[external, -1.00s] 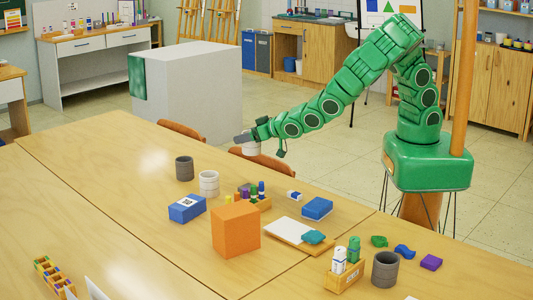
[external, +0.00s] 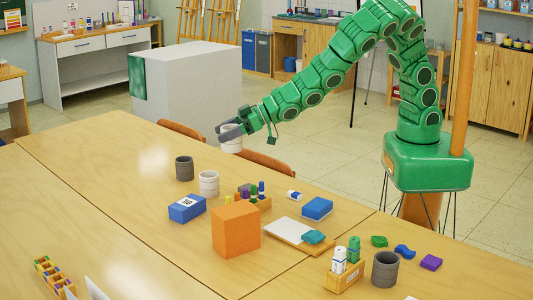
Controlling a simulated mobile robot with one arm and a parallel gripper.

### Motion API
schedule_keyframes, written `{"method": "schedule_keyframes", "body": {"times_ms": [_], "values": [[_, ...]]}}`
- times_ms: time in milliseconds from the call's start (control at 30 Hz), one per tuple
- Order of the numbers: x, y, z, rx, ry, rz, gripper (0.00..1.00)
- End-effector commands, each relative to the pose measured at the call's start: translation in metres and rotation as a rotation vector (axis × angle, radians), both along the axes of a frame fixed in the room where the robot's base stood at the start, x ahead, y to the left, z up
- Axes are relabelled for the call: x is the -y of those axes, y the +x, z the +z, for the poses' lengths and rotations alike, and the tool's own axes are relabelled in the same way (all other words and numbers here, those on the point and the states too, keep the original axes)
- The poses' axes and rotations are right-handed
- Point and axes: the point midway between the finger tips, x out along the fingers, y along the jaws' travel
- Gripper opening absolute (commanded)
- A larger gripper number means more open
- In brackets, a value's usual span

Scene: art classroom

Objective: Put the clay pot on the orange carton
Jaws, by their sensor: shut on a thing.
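My gripper (external: 229,132) is shut on a pale, whitish clay pot (external: 232,143). The pot is in the air near the table's far edge, up and left of most of the things on the table. The fingers hide part of its upper side. The orange carton (external: 235,230) stands on the table (external: 130,215), below the held pot in the picture. Its flat top is bare. The pot and the carton are apart.
A dark grey pot (external: 184,168), a white ribbed pot (external: 209,184) and a blue box (external: 187,208) stand left of the carton. Another grey pot (external: 385,270) is at front right.

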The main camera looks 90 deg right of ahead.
Motion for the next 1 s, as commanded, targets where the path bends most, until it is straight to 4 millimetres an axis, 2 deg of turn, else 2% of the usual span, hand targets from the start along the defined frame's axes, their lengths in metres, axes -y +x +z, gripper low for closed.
{"method": "schedule_keyframes", "body": {"times_ms": [267, 467, 667, 800, 1000], "values": [[-0.062, -0.010, 0.023, 0.003, 0.003, 0.233, 0.35], [-0.104, -0.028, 0.038, 0.001, 0.003, 0.408, 0.35], [-0.144, -0.058, 0.053, 0.003, 0.002, 0.602, 0.35], [-0.169, -0.086, 0.062, 0.003, 0.001, 0.747, 0.35], [-0.190, -0.123, 0.070, 0.000, 0.002, 0.911, 0.35]]}}
